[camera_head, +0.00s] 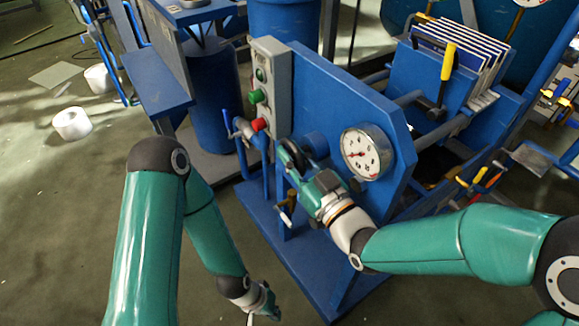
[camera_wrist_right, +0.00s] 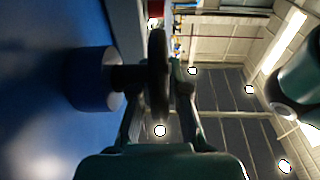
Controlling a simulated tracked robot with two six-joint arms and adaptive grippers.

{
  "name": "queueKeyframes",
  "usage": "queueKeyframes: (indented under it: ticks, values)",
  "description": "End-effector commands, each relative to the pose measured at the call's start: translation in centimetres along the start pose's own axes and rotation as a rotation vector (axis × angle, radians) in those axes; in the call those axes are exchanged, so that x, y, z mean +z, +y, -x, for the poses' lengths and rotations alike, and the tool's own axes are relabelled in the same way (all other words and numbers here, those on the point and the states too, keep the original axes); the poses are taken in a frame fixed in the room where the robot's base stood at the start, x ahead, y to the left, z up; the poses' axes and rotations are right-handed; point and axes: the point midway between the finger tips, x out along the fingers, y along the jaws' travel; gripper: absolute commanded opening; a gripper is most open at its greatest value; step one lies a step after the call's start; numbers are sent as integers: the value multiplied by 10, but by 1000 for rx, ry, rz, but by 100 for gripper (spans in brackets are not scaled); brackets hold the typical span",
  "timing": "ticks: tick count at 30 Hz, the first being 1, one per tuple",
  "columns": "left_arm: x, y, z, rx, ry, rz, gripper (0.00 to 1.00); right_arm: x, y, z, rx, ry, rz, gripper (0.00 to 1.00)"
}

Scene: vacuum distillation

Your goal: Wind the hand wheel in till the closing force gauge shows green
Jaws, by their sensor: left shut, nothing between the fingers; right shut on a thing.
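The hand wheel (camera_head: 288,149) is a dark ring on the front of the blue press panel, left of the gauge. In the right wrist view the wheel (camera_wrist_right: 158,72) is seen edge-on, on a dark shaft from a blue round boss (camera_wrist_right: 95,80). My right gripper (camera_head: 304,172) is shut on its rim, one finger on each side. The closing force gauge (camera_head: 366,152) is a white round dial with a reddish needle pointing left; its numbers are too small to read, and I make out no green. My left gripper (camera_head: 266,302) hangs low over the floor, shut and empty.
A grey control box (camera_head: 270,85) with green and red buttons stands left of the panel. Blue plates (camera_head: 455,60) with a yellow-handled tool stand behind it. Blue valve pipes rise beside the box.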

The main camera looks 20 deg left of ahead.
Motion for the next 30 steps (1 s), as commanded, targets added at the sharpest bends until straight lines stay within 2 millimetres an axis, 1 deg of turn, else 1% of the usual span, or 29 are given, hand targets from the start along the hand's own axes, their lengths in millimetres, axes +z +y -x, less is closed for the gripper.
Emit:
queueKeyframes:
  ticks: [1, 3, 7, 11, 20, 21, 25, 26, 30]
  values:
    - [0, -6, -18, 0, 0, 0, 0, 8, 3, 1, 7, 25, 1, 0]
    - [0, -10, -29, 0, 0, 0, 0, 8, 3, 1, 7, 53, 1, 0]
    - [0, -16, -44, 0, 0, 0, 0, 5, 3, 2, 7, 96, 1, 0]
    - [0, -17, -48, 0, 0, 0, 0, 2, 3, 2, 7, 116, -1, 0]
    - [0, -17, -47, 0, 1, 0, 0, -1, 3, 1, 7, 118, -2, 0]
    - [0, -17, -47, 0, 1, 0, 0, -1, 3, 1, 8, 118, -2, 16]
    - [0, -17, -47, 0, 1, 0, 0, -1, 2, 1, 6, 118, -2, 38]
    - [0, -17, -47, 0, 1, 0, 0, -1, 2, 1, 5, 117, -1, 40]
    - [0, -17, -47, 0, 1, 0, 0, 0, 1, 1, 3, 117, -1, 40]
